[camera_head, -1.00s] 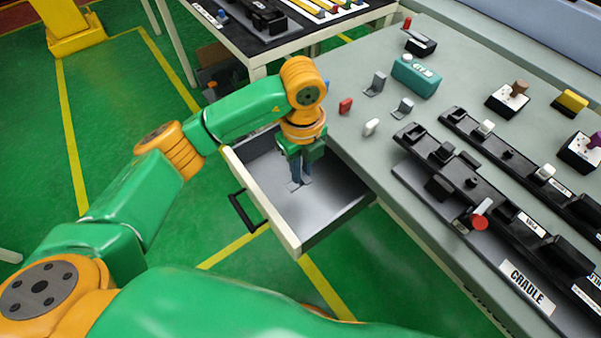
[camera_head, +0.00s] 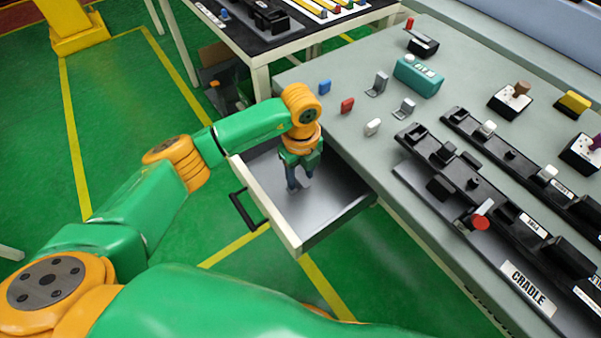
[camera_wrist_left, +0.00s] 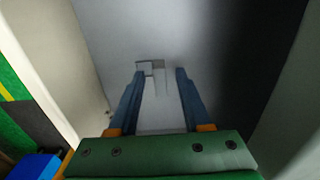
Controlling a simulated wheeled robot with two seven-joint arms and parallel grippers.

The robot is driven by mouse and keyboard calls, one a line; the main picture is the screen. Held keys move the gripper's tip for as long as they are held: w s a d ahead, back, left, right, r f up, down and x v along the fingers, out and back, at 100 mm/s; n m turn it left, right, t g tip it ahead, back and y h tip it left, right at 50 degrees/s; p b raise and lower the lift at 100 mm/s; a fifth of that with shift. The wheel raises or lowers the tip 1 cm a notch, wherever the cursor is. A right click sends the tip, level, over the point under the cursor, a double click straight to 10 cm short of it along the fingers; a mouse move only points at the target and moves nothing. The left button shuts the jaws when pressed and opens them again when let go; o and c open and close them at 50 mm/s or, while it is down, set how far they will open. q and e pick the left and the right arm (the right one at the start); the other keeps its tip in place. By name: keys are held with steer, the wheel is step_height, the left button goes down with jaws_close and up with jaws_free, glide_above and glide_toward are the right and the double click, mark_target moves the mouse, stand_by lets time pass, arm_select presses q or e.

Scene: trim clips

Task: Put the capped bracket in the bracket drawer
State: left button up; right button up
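My left gripper (camera_head: 299,187) reaches down into the open drawer (camera_head: 340,205). In the left wrist view its two blue fingers (camera_wrist_left: 161,70) stand apart, with a clear gap between them. A small grey bracket (camera_wrist_left: 150,67) shows against the grey drawer floor, at the fingertips and closer to the left-hand finger. It looks pale and blends with the floor, so its cap cannot be made out. In the head view the fingers mostly hide it. My right gripper is not in view.
Two grey brackets (camera_head: 377,84) (camera_head: 404,108) stand on the bench near blue (camera_head: 324,87), red (camera_head: 347,105) and white (camera_head: 373,126) caps. A teal box (camera_head: 417,76) and black cradle rails (camera_head: 480,190) lie farther right. The drawer's walls surround the gripper closely.

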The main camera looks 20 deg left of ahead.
mark_target(301, 179)
arm_select(q)
steer(key=shift+r, duration=0.15)
step_height(301, 179, up, 12)
stand_by(0.3)
